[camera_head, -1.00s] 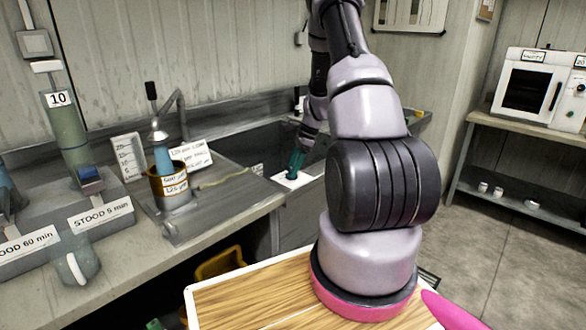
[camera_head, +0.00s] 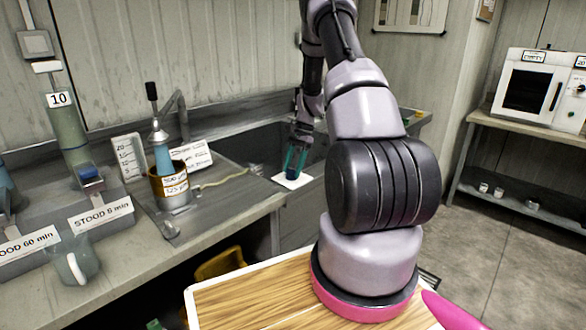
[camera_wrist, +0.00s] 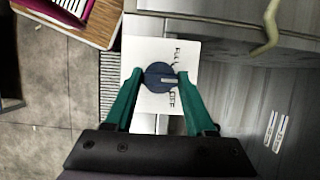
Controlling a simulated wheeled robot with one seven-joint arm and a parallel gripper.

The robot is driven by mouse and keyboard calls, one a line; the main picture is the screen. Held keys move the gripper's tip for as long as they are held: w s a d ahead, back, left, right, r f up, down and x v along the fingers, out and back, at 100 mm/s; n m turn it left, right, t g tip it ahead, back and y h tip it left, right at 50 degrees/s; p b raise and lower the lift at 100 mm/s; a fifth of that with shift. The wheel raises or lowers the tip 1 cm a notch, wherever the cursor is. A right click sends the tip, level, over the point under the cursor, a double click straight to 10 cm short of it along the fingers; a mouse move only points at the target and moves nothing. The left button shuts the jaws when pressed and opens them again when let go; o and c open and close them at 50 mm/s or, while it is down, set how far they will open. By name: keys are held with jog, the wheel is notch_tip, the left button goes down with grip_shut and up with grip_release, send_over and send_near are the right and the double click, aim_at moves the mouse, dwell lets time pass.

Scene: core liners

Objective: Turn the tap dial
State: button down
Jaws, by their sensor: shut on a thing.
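The tap dial (camera_wrist: 156,76) is a round dark blue knob with a pale pointer mark, on a white plate (camera_wrist: 150,52) lettered "FULL" and "OFF". In the wrist view the mark points right, between the two words. My gripper (camera_wrist: 160,73) has its two green fingers on opposite sides of the dial and is shut on it. In the head view my gripper (camera_head: 295,163) reaches down to the dial, which is mostly hidden between the fingers, over the white plate (camera_head: 290,182) at the sink's front edge.
The sink counter (camera_head: 225,210) holds a brown-collared vessel (camera_head: 170,183), label cards and a pale hose (camera_head: 222,182). A grey mug (camera_head: 75,263) stands at left. A white oven (camera_head: 535,88) sits on a shelf at right. The floor at right is clear.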

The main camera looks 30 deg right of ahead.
dwell(0.3)
jog(key=shift+c, duration=1.2)
grip_release()
jog(key=v, duration=1)
jog(key=shift+d+r, duration=0.15)
jog(key=shift+r, duration=0.25)
